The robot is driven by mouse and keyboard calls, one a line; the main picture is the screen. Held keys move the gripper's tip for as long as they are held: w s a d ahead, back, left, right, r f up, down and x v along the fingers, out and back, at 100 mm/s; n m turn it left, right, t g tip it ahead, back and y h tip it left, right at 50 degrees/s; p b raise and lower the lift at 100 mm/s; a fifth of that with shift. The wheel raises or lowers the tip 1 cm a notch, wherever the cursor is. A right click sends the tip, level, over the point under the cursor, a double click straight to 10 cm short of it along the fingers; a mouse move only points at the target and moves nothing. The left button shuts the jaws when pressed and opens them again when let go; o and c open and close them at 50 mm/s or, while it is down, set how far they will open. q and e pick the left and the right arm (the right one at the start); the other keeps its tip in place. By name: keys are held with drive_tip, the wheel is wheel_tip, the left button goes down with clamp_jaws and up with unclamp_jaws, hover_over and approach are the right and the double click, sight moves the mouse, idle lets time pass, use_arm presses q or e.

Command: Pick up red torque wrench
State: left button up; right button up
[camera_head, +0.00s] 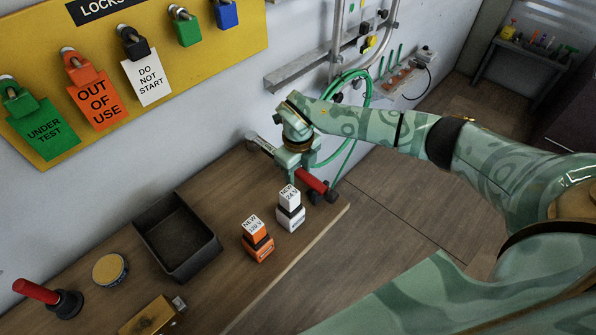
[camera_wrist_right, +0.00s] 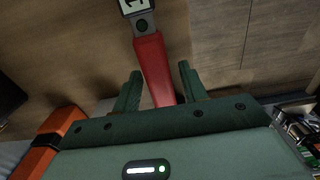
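The red torque wrench (camera_head: 311,181) lies near the right end of the wooden bench in the head view, with its red handle pointing to the lower right. My right gripper (camera_head: 298,166) is over it and hides part of it. In the right wrist view, the red handle (camera_wrist_right: 153,62) runs between the two fingers of my right gripper (camera_wrist_right: 158,86). The fingers are open, with a small gap showing on each side of the handle. A dark grey part with a white label (camera_wrist_right: 136,8) continues from the handle at the top. My left gripper is not in view.
A black tray (camera_head: 212,248), a round tin (camera_head: 109,270) and a red-handled plunger (camera_head: 66,304) are farther left. The wall is behind.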

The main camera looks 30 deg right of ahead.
clamp_jaws()
drive_tip(key=shift+r, duration=0.1)
wheel_tip(320, 180, up, 10)
drive_tip(key=shift+p, duration=0.95)
drive_tip(key=c, duration=0.5)
unclamp_jaws()
clamp_jaws()
